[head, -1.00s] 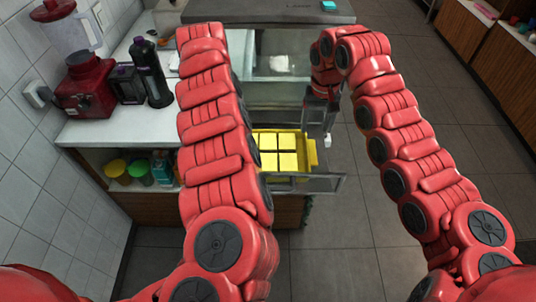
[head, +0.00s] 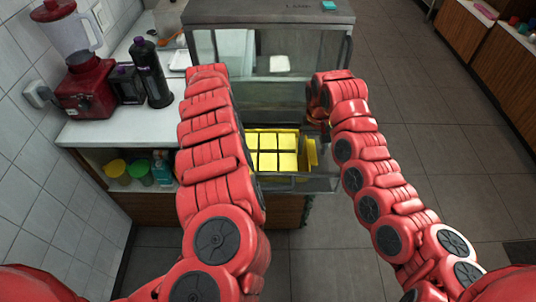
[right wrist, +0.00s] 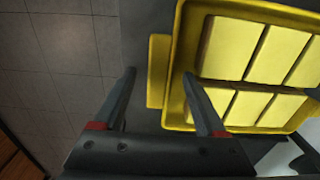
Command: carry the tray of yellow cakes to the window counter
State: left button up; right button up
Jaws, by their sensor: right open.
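The yellow tray (head: 310,152) holds several square yellow cakes (head: 265,160) and sits in the low front part of the glass display case. The right wrist view shows its rim (right wrist: 178,60) and a flat yellow handle (right wrist: 158,70) on its side. My right gripper (right wrist: 160,76) is open. Its two fingers appear on either side of the handle, one over the tray's rim. I cannot tell if they touch it. In the head view this gripper is mostly hidden by its arm. My left arm reaches to the tray's left side, and its gripper is out of sight.
The glass display case (head: 275,102) has a grey top (head: 265,12). A white counter (head: 100,130) with a red blender (head: 80,85) and dark bottles (head: 150,75) stands at left. Wooden cabinets (head: 515,60) stand at far right. The tiled floor (head: 440,140) between is clear.

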pick_arm(q)
grip_shut()
pick_arm(e)
grip_shut()
dwell(1.1)
